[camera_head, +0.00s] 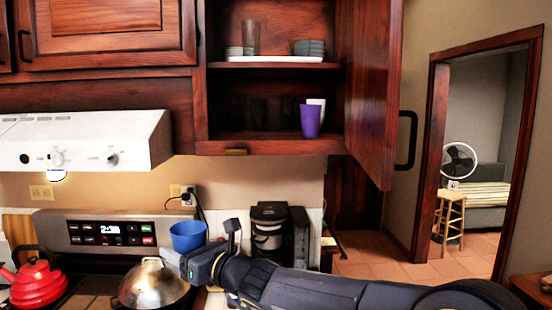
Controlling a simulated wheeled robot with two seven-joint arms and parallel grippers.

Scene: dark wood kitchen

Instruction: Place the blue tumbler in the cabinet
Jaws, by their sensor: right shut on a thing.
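The blue tumbler (188,236) is upright in front of the stove's back panel, its lower part hidden by my right gripper. My right gripper (187,259) reaches in from the lower right and is shut on the tumbler's lower part. The upper cabinet (270,147) is open, its door (372,90) swung out to the right. On its lower shelf stand a purple cup (310,121) and a white cup (317,103) behind it. My left gripper is not in view.
A metal-lidded pot (152,285) and a red kettle (36,284) sit on the stove. A coffee maker (268,232) stands behind my right arm. The range hood (85,140) is left of the cabinet. The lower shelf's left side looks mostly free, with dim shapes farther back.

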